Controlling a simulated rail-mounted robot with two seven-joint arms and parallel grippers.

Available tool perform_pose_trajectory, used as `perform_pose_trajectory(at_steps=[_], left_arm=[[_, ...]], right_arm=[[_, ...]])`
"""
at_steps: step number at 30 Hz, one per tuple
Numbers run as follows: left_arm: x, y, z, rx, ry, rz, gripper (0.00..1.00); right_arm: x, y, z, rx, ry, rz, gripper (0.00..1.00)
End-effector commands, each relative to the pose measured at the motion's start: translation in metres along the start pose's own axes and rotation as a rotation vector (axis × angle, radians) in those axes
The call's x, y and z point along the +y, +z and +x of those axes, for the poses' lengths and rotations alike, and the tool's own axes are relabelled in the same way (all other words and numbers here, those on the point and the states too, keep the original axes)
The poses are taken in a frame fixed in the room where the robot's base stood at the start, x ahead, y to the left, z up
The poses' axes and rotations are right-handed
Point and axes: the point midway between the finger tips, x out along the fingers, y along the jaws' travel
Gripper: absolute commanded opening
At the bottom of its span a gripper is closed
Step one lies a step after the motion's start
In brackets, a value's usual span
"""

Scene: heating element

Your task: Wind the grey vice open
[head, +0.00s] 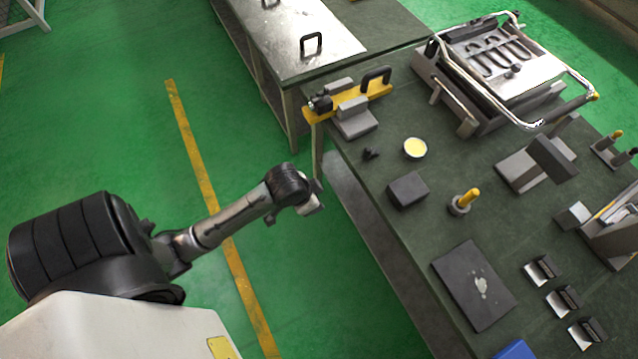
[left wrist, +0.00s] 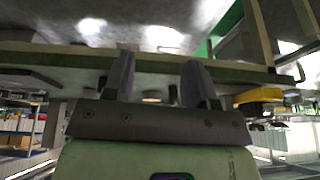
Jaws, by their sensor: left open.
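A yellow part, perhaps the same fixture, shows in the left wrist view (left wrist: 262,94). My left gripper (head: 314,198) is beside the bench's left edge, apart from the fixture and nearer the viewer. Its two fingers (left wrist: 158,78) are spread with nothing between them. My right gripper is not in view.
The bench (head: 345,185) also holds a grey angled stand (head: 528,165), a dark block (head: 407,190), a round yellow-topped tin (head: 415,147), a yellow-handled tool (head: 465,201), a flat dark plate (head: 474,285) and a large frame with tubular handles (head: 500,60). Open green floor lies left.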

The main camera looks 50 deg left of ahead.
Motion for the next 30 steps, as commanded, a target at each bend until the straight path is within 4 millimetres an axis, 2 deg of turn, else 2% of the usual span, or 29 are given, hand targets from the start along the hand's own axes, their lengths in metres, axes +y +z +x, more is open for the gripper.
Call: perform_pose_trajectory(at_steps=[1,6,15,21,30], left_arm=[[0.002,-0.005,-0.013,0.014,-0.027,0.008,0.52],[0.006,-0.018,-0.043,0.060,-0.106,0.026,0.52],[0.026,-0.037,-0.085,0.131,-0.121,0.038,0.52],[0.039,-0.044,-0.101,0.147,-0.094,0.040,0.52],[0.044,-0.047,-0.106,0.146,-0.079,0.036,0.52]], right_arm=[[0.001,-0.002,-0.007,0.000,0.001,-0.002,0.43],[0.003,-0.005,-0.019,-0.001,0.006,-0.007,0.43],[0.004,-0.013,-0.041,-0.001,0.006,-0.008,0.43],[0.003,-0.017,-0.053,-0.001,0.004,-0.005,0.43],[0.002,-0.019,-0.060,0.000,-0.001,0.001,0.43]])
